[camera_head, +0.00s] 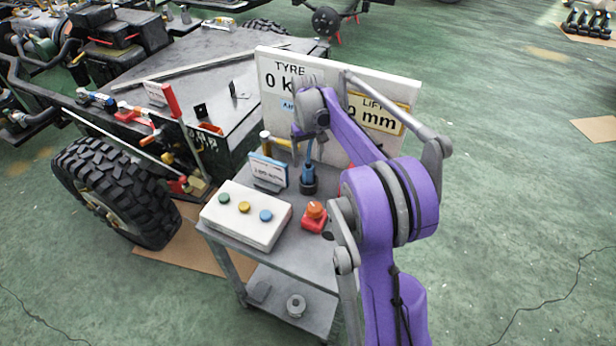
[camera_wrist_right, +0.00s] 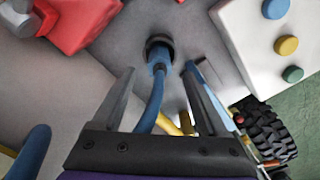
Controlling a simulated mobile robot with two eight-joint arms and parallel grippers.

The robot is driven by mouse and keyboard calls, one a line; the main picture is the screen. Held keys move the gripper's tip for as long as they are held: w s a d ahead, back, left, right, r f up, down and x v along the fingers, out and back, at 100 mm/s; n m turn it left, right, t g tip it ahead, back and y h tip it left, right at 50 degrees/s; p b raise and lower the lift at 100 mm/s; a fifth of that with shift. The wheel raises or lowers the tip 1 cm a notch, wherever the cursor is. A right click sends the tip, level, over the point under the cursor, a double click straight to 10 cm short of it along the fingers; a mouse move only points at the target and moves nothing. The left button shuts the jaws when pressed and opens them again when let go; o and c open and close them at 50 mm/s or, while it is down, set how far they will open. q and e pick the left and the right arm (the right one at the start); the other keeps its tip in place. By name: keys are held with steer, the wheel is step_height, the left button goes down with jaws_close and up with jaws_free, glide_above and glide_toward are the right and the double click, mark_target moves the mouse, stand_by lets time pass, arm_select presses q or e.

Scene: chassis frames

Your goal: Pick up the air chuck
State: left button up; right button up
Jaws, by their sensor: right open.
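The air chuck (camera_head: 308,174) is a blue tool with a black round end, on the grey cart top (camera_head: 310,255) in front of the tyre sign. In the right wrist view the air chuck (camera_wrist_right: 158,62) has its blue hose running back between the fingers. My right gripper (camera_wrist_right: 159,70) is open, with one finger on each side of the chuck. I cannot tell whether either finger touches it. In the head view my purple right arm hides part of the cart, and the right fingers are hard to make out. My left gripper is out of view.
A white button box (camera_head: 246,216) stands left of the chuck and a red block with an orange knob (camera_head: 314,216) stands in front of it. A small blue-edged card (camera_head: 268,173) is close by on the left. The white sign (camera_head: 400,85) stands behind.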

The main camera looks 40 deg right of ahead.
mark_target(308, 167)
step_height(308, 167, down, 7)
steer(key=shift+s+r, duration=0.1)
steer(key=shift+r, duration=0.05)
steer(key=shift+c, duration=0.2)
jaws_close()
stand_by(0.3)
